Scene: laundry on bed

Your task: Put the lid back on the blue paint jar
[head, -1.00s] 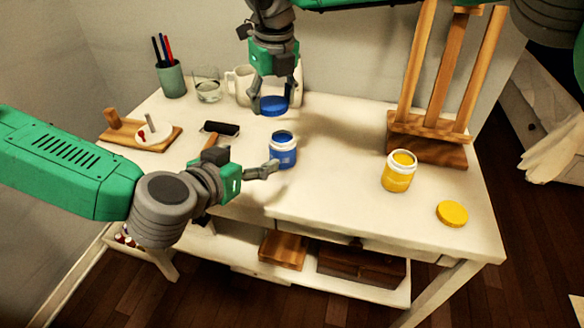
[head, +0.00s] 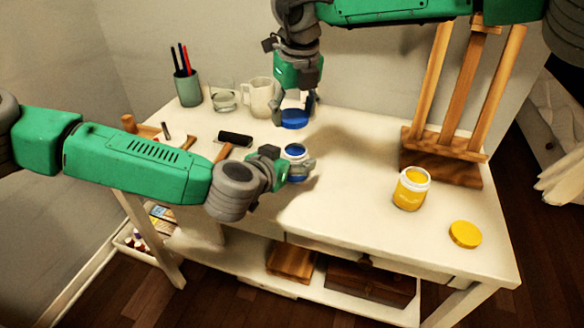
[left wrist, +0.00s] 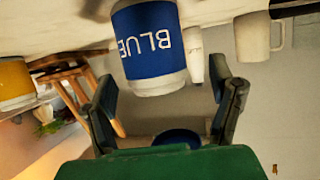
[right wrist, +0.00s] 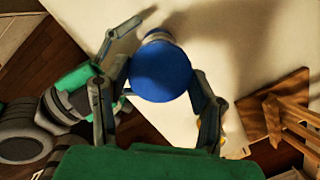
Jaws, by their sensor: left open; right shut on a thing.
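The blue paint jar (head: 295,150) stands open and upright on the table, blue paint showing inside its white rim. In the left wrist view the jar (left wrist: 150,45) appears upside down, its BLUE label facing the camera. My left gripper (head: 298,168) is open at the jar, its fingers to either side in the left wrist view; whether they touch it I cannot tell. My right gripper (head: 295,108) is shut on the blue lid (head: 294,119), held level above and behind the jar. In the right wrist view the lid (right wrist: 160,70) partly hides the jar.
An open yellow paint jar (head: 411,189) and its yellow lid (head: 465,234) are at the right. A wooden easel (head: 440,165) stands behind them. A black-headed roller (head: 235,138), white mug (head: 260,98), glass (head: 223,97) and pen cup (head: 187,88) are at the left and back. The front middle is clear.

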